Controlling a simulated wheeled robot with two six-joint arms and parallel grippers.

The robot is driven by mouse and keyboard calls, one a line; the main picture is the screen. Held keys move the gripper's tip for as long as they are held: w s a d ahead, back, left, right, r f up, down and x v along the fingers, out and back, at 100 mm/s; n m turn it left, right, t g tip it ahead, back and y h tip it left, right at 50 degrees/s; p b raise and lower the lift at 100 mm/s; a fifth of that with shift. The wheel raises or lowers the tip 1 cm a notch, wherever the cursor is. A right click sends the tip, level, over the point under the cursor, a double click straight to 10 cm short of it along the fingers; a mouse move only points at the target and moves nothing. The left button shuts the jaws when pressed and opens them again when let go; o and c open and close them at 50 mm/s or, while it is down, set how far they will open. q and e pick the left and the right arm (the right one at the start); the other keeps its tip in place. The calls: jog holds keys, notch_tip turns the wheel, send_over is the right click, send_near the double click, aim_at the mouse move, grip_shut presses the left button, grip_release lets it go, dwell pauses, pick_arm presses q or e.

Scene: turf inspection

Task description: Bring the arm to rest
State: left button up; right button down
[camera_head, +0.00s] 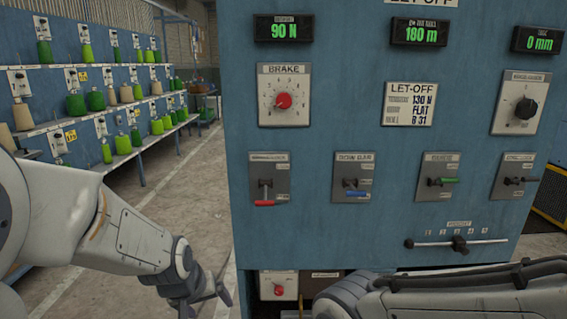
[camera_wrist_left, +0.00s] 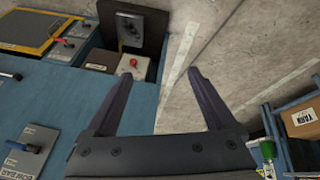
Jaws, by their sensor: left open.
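My left gripper (camera_head: 212,297) hangs low at the left of the blue control panel (camera_head: 350,145) in the head view. In the left wrist view its two dark fingers (camera_wrist_left: 158,78) are spread apart with nothing between them. Pale floor and the panel's edge show beyond them. My right arm (camera_head: 450,290) crosses the bottom right of the head view, in front of the panel's lower part. Its gripper is not visible.
The panel carries a red BRAKE knob (camera_head: 283,100), a black knob (camera_head: 526,108), several small levers and a horizontal slider (camera_head: 459,243). Its displays read 90 N, 180 m and 0 mm. Shelves of green yarn cones (camera_head: 95,101) stand at left. Floor between is clear.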

pick_arm(q)
jog(key=s+a+f+m+g, duration=0.2)
jog(key=s+a+f+m, duration=0.1)
jog(key=s, duration=0.4)
jog(key=s+d+r+m+g, duration=0.2)
jog(key=s+d+r+m, duration=0.15)
jog(key=s+d, duration=0.35)
jog(key=s+d+r+m+g, duration=0.1)
jog(key=s+d+r+m, duration=0.1)
jog(key=s+d+m, duration=0.4)
notch_tip(320, 180, up, 24)
jog(key=s+n+p, duration=0.1)
jog(key=n+p, duration=0.1)
jog(key=p, duration=2.1)
jog(key=shift+s+d+f+p, duration=0.25)
jog(key=shift+s+d+p, duration=0.05)
jog(key=shift+d, duration=0.15)
